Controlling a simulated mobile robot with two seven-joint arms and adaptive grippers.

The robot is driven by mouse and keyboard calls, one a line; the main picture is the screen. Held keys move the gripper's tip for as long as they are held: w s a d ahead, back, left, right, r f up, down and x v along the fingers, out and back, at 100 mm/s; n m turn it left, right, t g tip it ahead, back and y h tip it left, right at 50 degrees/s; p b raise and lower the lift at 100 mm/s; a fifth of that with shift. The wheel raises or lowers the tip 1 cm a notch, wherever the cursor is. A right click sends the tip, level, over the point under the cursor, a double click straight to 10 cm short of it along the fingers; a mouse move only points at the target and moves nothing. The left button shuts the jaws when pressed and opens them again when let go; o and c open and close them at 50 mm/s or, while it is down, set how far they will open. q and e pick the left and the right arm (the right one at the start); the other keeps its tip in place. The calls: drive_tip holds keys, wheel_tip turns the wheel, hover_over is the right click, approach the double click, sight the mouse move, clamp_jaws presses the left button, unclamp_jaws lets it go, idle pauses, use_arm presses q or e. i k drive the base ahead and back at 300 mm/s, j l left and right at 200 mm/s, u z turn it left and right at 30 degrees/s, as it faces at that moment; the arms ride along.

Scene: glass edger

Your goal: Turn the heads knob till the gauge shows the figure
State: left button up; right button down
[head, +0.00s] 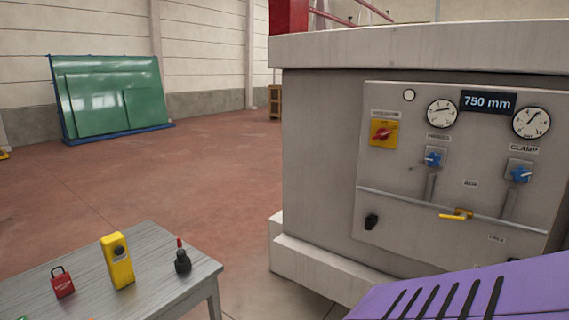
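The grey control panel (400,190) is on the machine's front at the right. The blue heads knob (433,159) sits under the left round gauge (441,113), with a small label between them that looks like "HEADS". That gauge's dark needle lies nearly level; its figures are too small to read. A second blue knob (520,174), labelled "CLAMP", sits under the right gauge (531,123), whose needle points to the upper right. A dark display (488,102) reads "750 mm". Neither of my grippers is in view.
A red-on-yellow rotary switch (384,133), a yellow lever (456,215) and a black knob (371,221) are also on the panel. A grey table (190,285) at the lower left holds a red padlock (62,284), a yellow device (118,262) and a dark bottle (182,260). Open floor lies beyond.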

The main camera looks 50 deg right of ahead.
sight(434, 159)
drive_tip(key=k+l+z, duration=0.1)
drive_tip(key=l, duration=0.35)
drive_tip(key=k+l, duration=0.25)
drive_tip(key=l, duration=0.2)
drive_tip(key=k+l+z, duration=0.15)
drive_tip(key=l, duration=0.3)
drive_tip(key=k+l+z, duration=0.1)
drive_tip(key=l, duration=0.35)
drive_tip(key=k+l+z, duration=0.1)
drive_tip(key=l, duration=0.4)
drive_tip(key=k+l, duration=0.15)
drive_tip(key=l, duration=0.3)
drive_tip(key=z, duration=0.05)
